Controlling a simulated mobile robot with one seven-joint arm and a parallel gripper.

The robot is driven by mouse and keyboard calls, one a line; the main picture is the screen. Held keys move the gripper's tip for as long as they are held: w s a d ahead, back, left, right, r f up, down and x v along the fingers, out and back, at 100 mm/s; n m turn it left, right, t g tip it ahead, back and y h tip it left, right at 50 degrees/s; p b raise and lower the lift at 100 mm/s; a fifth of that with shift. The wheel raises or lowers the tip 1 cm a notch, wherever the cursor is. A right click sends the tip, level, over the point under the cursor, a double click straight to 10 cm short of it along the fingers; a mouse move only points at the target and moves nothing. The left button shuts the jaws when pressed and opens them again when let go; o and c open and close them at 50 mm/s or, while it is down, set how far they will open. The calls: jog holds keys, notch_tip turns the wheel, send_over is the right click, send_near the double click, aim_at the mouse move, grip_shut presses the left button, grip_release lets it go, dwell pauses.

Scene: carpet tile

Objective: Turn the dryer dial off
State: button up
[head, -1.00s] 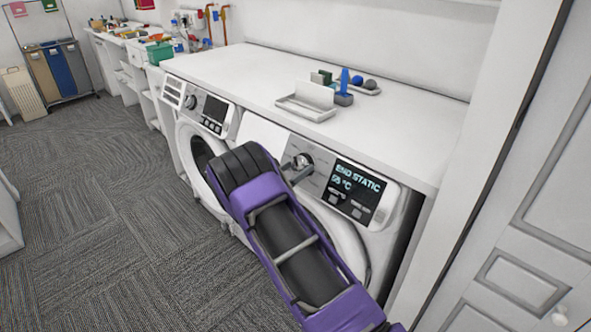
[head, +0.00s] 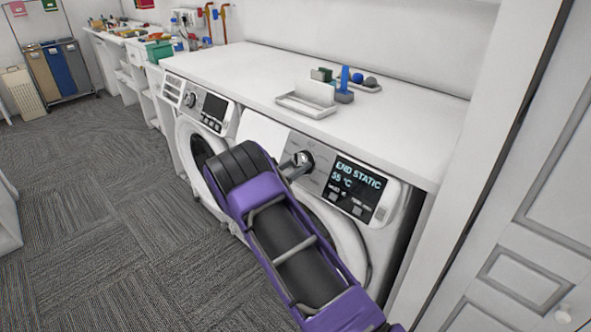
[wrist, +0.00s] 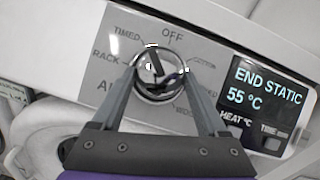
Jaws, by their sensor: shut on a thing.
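The dryer dial (head: 304,158) is a round silver knob on the grey control panel of the right-hand machine. My gripper (head: 295,168) reaches it from the front left. In the wrist view, the dial (wrist: 157,88) sits between my two fingers, and my gripper (wrist: 160,74) is shut on its raised grip. The grip's dark band leans up and left, between the TIMED and OFF labels. The OFF label (wrist: 172,36) is above the dial. The dryer display (wrist: 262,95) is lit and reads END STATIC 55 °C. The fingers hide part of the dial and some lower labels.
A second front-loading machine (head: 203,108) stands to the left. A white counter (head: 240,72) covers both, with a white tray (head: 306,105) and small items on it. A white panelled door (head: 510,240) is close on the right. Carpet at left is open.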

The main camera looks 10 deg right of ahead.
jog(key=m+b, duration=0.1)
jog(key=b, duration=0.1)
jog(key=m+g+h+b, duration=0.1)
jog(key=m, duration=0.1)
jog(key=m+g+b, duration=0.1)
jog(key=m+b, duration=0.1)
jog(key=shift+w+a+f+b, duration=0.15)
jog(key=shift+f+b, duration=0.2)
jog(key=m+g+h+b, duration=0.1)
jog(key=m+b, duration=0.1)
jog(key=m, duration=0.1)
jog(key=shift+w+r+g, duration=0.1)
jog(key=shift+r+g, duration=0.05)
jog(key=shift+g, duration=0.15)
jog(key=shift+w+a+r+m+g+b, duration=0.1)
jog(key=shift+m+g+b, duration=0.2)
jog(key=shift+m, duration=0.35)
jog(key=shift+r+m+g+b, duration=0.1)
jog(key=shift+m+g, duration=0.3)
jog(key=shift+m, duration=0.25)
jog(key=o, duration=1.3)
jog(key=shift+c, duration=0.2)
jog(key=p+v, duration=0.1)
jog(key=v, duration=1.6)
jog(key=shift+a, duration=0.25)
jog(key=shift+f, duration=0.1)
